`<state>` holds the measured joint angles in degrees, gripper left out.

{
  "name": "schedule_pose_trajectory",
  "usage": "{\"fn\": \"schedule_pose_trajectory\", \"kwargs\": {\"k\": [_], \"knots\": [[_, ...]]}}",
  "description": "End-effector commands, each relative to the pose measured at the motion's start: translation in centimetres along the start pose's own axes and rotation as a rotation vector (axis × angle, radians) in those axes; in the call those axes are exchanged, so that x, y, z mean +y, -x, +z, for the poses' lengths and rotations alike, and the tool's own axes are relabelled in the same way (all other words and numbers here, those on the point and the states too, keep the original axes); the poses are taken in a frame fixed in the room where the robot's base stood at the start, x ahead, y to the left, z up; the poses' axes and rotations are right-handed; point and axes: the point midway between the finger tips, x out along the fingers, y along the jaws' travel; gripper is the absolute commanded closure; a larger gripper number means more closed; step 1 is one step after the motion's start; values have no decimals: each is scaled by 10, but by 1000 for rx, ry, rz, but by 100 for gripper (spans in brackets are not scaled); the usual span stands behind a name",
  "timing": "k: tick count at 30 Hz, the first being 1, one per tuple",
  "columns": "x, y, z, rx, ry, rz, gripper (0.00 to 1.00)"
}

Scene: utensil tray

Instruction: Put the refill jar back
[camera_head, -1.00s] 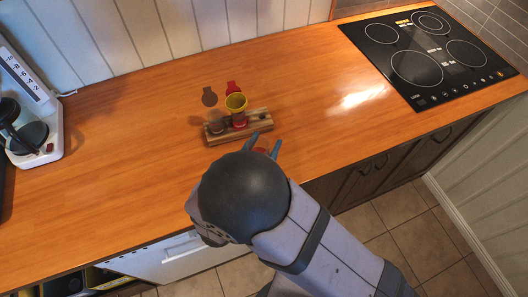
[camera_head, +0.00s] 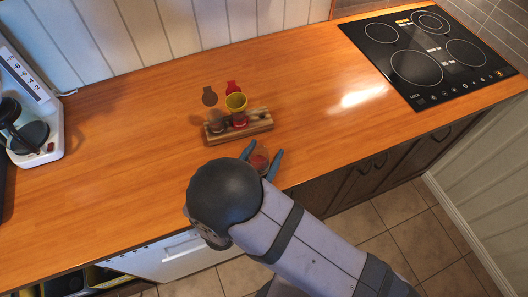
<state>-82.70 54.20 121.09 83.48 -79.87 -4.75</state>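A small clear jar (camera_head: 259,161) with red contents is in front of the wooden rack, near the counter's front edge. My gripper (camera_head: 263,156) has its blue fingers spread on either side of this jar. The gap looks slightly wider than the jar, and contact cannot be made out. The wooden rack (camera_head: 258,127) holds a brownish jar (camera_head: 217,124) at its left and a jar with red contents (camera_head: 240,121) in the middle. A yellow funnel-like piece (camera_head: 236,101) sits on the middle jar. A dark round spot (camera_head: 263,116) shows at the rack's right end.
A brown lid-like piece (camera_head: 209,96) and a red one (camera_head: 233,88) lie behind the rack. A coffee maker (camera_head: 35,135) stands at the far left and a black cooktop (camera_head: 430,55) at the right. The wooden counter (camera_head: 130,150) is clear between coffee maker and rack.

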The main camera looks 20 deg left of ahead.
Motion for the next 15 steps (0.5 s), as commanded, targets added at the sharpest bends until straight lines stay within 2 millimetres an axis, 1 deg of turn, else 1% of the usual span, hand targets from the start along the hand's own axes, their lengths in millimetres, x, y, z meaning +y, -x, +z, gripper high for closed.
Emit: {"fn": "schedule_pose_trajectory", "kwargs": {"k": [8, 12, 15], "knots": [[0, 0, 0, 0, 0, 0, 40], [0, 1, -4, 0, 0, 0, 40], [-1, 8, -2, 0, 0, -4, 40]]}}
